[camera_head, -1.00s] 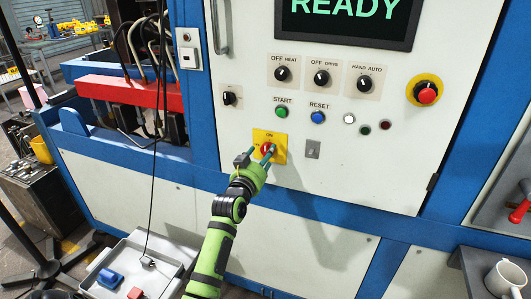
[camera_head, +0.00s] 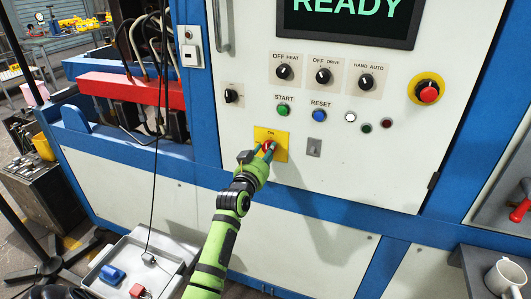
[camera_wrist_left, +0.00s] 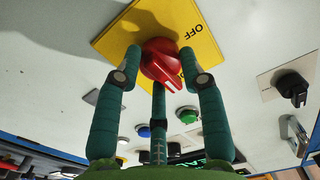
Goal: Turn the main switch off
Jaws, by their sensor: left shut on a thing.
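The main switch is a red rotary knob (camera_head: 269,145) on a yellow plate (camera_head: 281,137) marked ON at the top. In the left wrist view the red knob (camera_wrist_left: 160,58) sits between the teal fingers, in front of the yellow plate (camera_wrist_left: 115,38). The OFF mark shows at that plate's right, and the knob's ridge points down and slightly right, away from OFF. My left gripper (camera_head: 265,152) is shut on the knob; it also shows in the left wrist view (camera_wrist_left: 161,70). The fingers hide part of the knob and plate in the head view. My right gripper is out of view.
Above the switch are a green START button (camera_head: 283,110), a blue RESET button (camera_head: 319,115) and several black selector knobs. A small metal latch (camera_head: 314,147) is close on the right. A red emergency button (camera_head: 428,93) is farther right. A grey tray (camera_head: 131,254) stands below left.

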